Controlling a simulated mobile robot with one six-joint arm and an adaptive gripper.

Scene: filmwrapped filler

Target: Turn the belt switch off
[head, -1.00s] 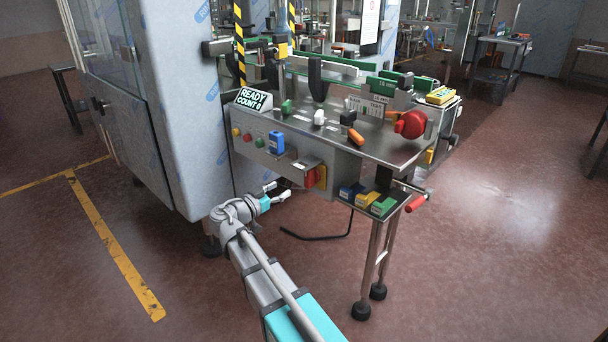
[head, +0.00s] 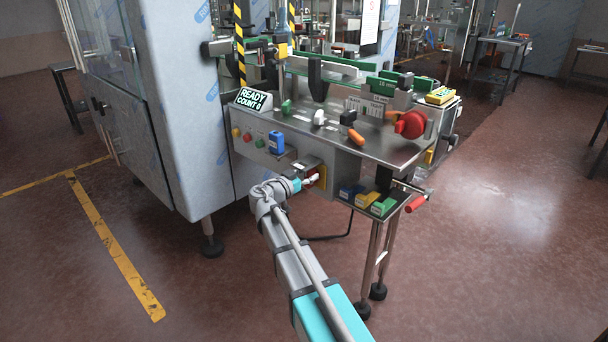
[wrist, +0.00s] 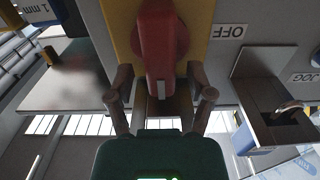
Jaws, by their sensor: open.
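The belt switch is a red rotary handle (wrist: 158,45) on a yellow plate (wrist: 203,25), on the front panel of the machine. In the wrist view an OFF label (wrist: 229,31) sits just right of the plate, upside down. The handle lies lengthwise up and down that picture. My gripper (wrist: 162,96) is open, with one finger on each side of the handle's near end. Whether either finger touches it I cannot tell. In the head view my gripper (head: 309,181) is at the yellow plate (head: 322,178) and hides part of the switch.
An open metal box (wrist: 262,95) juts out beside the switch, near a JOG label (wrist: 303,77). Coloured blocks (head: 367,199) lie on a low shelf right of the switch. A blue device (head: 277,142) and push buttons are on the panel to the left.

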